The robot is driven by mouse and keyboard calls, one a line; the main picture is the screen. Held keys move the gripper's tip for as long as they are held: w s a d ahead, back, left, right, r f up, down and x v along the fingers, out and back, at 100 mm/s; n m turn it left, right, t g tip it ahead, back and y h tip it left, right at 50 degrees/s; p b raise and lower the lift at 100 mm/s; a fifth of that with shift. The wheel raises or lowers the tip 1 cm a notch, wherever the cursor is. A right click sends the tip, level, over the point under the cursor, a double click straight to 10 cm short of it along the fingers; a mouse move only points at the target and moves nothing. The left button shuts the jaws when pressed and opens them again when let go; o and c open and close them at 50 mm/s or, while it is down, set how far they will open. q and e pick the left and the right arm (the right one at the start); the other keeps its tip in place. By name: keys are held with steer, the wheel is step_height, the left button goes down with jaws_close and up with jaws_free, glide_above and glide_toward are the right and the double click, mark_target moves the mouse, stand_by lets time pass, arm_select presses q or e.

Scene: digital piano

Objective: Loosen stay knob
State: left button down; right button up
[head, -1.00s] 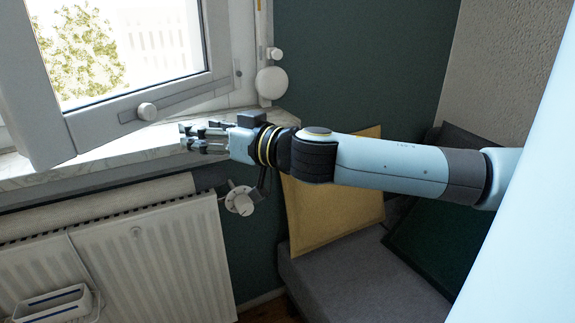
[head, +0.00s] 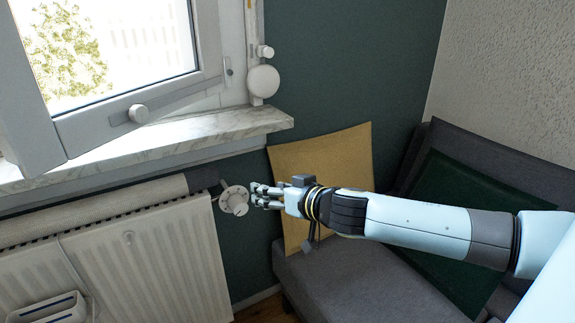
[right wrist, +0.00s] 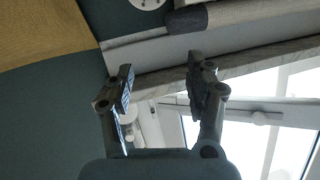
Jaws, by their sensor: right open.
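The stay knob (head: 138,113) is a pale round knob on the grey stay bar (head: 178,96) along the bottom of the open window sash. It appears small in the right wrist view (right wrist: 261,118), beyond my fingers and to the right. My right gripper (head: 258,195) is open and empty, well below and right of the knob, with its fingers pointing left beside the radiator valve in the head view. In the right wrist view its two fingers (right wrist: 161,76) stand apart with nothing between them. My left gripper is not in view.
A marble sill (head: 190,135) juts out between the knob and my right gripper.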

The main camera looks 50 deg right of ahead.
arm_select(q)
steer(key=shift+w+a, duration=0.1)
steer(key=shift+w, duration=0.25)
arm_select(e)
steer(key=shift+s+d+f, duration=0.2)
steer(key=shift+s+f, duration=0.1)
steer(key=shift+f, duration=0.15)
steer(key=shift+s+d+f, duration=0.2)
steer(key=shift+s+f, duration=0.05)
steer(key=shift+f, duration=0.15)
